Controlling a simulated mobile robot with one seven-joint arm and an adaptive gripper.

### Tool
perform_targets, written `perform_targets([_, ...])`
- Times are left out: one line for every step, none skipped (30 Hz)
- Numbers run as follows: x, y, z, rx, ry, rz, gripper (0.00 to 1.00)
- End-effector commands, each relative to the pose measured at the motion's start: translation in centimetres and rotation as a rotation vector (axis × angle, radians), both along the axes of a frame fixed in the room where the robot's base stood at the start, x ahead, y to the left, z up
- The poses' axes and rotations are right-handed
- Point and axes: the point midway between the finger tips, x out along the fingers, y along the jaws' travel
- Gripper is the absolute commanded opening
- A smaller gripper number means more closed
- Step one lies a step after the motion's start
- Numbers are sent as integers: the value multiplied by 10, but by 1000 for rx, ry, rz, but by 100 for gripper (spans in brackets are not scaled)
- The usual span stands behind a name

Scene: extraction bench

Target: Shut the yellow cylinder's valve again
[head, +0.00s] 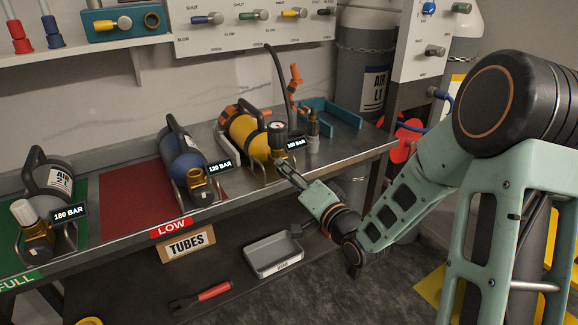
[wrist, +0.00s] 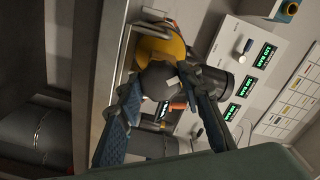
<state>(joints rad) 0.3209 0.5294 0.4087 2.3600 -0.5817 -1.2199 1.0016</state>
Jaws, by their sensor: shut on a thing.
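The yellow cylinder (head: 243,133) lies in its cradle at the right part of the steel bench, with a "160 BAR" tag (head: 296,143) beside it. My gripper (head: 284,167) reaches in from the right at this valve end. In the wrist view, my gripper (wrist: 160,92) has its two fingers on either side of a dark grey rounded knob (wrist: 157,80), in front of the yellow cylinder (wrist: 168,46). The fingers partly hide the knob, and its turn position cannot be told.
A blue cylinder (head: 183,155) tagged 120 BAR and a grey cylinder (head: 50,178) tagged 180 BAR lie further left. A hose with an orange-handled fitting (head: 295,78) and a teal tray (head: 335,112) stand right of the yellow cylinder. A grey tray (head: 274,256) sits below the bench.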

Motion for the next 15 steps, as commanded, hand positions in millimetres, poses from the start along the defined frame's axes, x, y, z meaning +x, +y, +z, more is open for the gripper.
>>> perform_targets([1,0,5,39,22,-1,9])
perform_targets([1,0,5,63,39,-1,9])
perform_targets([1,0,6,95,60,-1,9])
perform_targets([1,0,6,119,76,-1,9])
perform_targets([1,0,6,142,92,-1,9])
perform_targets([1,0,6,173,113,-1,9])
perform_targets([1,0,6,198,129,0,9])
perform_targets([1,0,6,221,144,0,9])
perform_targets([1,0,6,252,166,-1,9])
perform_targets([0,0,6,275,181,1,9])
perform_targets([0,0,6,298,197,1,9])
perform_targets([0,0,6,327,216,-1,9])
perform_targets([0,0,6,349,231,-1,9])
perform_targets([0,0,6,370,245,1,9])
perform_targets([0,0,6,398,263,0,9])
